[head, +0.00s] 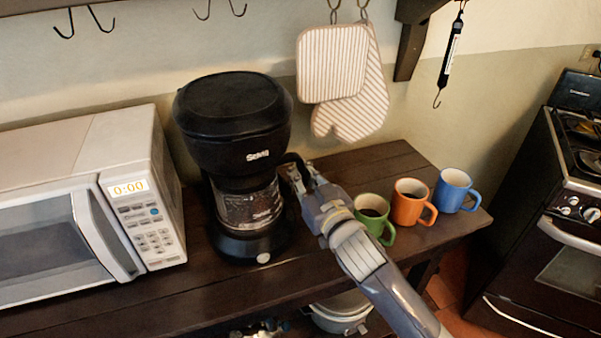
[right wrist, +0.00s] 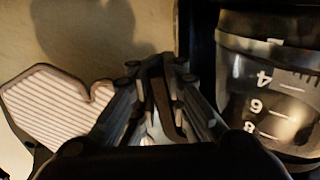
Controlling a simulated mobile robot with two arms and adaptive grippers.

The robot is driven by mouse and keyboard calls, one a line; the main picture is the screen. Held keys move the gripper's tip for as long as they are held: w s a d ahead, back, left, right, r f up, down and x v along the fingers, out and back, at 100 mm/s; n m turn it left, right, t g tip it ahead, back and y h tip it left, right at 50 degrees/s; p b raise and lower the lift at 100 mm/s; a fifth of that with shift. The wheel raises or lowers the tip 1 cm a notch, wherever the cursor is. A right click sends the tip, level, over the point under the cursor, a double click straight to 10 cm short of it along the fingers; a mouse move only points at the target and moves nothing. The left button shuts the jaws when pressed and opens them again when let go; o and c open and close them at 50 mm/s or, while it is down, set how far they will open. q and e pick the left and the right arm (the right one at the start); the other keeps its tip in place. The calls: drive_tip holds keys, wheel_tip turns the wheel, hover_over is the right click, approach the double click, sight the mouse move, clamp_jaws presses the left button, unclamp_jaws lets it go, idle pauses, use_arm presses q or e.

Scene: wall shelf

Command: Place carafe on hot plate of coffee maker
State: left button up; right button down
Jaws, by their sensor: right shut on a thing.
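The black coffee maker (head: 232,120) stands on the dark wooden table, with its round hot plate base (head: 240,247) at the bottom. The glass carafe (head: 250,207) is upright between the brewing head and the base. Its underside is at or just above the hot plate; I cannot tell whether it touches. My right gripper (head: 297,176) is shut on the carafe's dark handle, at the right side of the coffee maker. In the right wrist view, the fingers (right wrist: 165,110) close around the handle, and the carafe (right wrist: 265,90) with white level marks is at the right. My left gripper is not in view.
A white microwave (head: 145,190) stands close to the left. Green (head: 372,210), orange (head: 410,195) and blue (head: 452,187) mugs stand right of my right gripper. Oven mitts (head: 350,90) hang on the wall behind. A stove (head: 560,190) is at the far right.

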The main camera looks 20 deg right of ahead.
drive_tip(key=shift+r, duration=0.2)
drive_tip(key=shift+f, duration=0.15)
drive_tip(key=c, duration=1.5)
unclamp_jaws()
drive_tip(key=shift+f, duration=0.1)
drive_tip(key=shift+s, duration=0.3)
drive_tip(key=s, duration=0.3)
drive_tip(key=s+d+b, duration=0.1)
drive_tip(key=s, duration=0.7)
drive_tip(key=shift+s+d, duration=0.2)
drive_tip(key=shift+d, duration=0.05)
